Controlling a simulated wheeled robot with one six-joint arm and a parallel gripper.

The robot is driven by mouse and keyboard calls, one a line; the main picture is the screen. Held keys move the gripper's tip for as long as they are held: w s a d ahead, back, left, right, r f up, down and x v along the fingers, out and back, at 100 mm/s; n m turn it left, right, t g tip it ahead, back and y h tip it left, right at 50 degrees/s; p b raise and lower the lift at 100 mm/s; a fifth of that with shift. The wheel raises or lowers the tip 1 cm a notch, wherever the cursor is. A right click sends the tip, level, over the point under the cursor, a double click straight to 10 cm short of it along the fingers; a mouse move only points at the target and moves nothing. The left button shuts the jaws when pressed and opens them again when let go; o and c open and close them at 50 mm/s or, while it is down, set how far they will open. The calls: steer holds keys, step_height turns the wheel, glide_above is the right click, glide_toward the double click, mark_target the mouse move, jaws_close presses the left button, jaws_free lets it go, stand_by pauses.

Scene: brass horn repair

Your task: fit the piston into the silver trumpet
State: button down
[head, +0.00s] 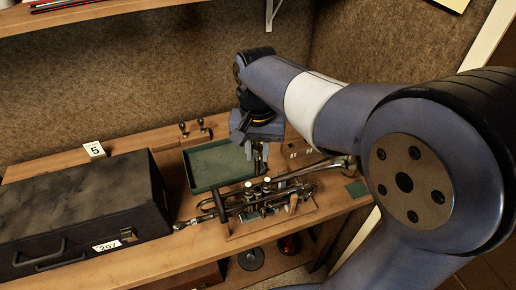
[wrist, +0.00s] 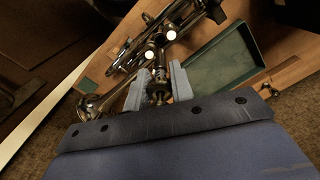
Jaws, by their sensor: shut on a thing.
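The silver trumpet (head: 290,186) lies across a holder on the bench. It also shows in the wrist view (wrist: 128,58), with two white-topped valves in a row. My gripper (head: 256,153) is pointing down just behind and above the trumpet's valves. In the wrist view its two pale fingers (wrist: 157,84) are shut on a narrow metal piston (wrist: 158,92), close to the end of the valve row. I cannot tell whether the piston's lower end touches the trumpet. The piston is mostly hidden by the fingers in the head view.
A green tray (head: 200,186) lies behind the trumpet and looks empty. A black case (head: 80,205) fills the left of the bench. Small knobbed parts (head: 193,129) and a card numbered 5 (head: 94,149) stand at the back. A shelf (head: 75,17) hangs above.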

mark_target(258, 174)
steer(key=shift+r, duration=0.1)
steer(key=shift+f+b, duration=1.95)
steer(key=shift+f, duration=1.05)
steer(key=shift+f+b, duration=0.7)
steer(key=shift+f, duration=0.9)
steer(key=shift+r, duration=0.1)
steer(key=shift+r+p, duration=1.15)
steer(key=shift+r, duration=0.1)
steer(key=shift+p, duration=0.35)
stand_by(0.8)
steer(key=shift+f+b, duration=0.5)
steer(key=shift+f, duration=0.2)
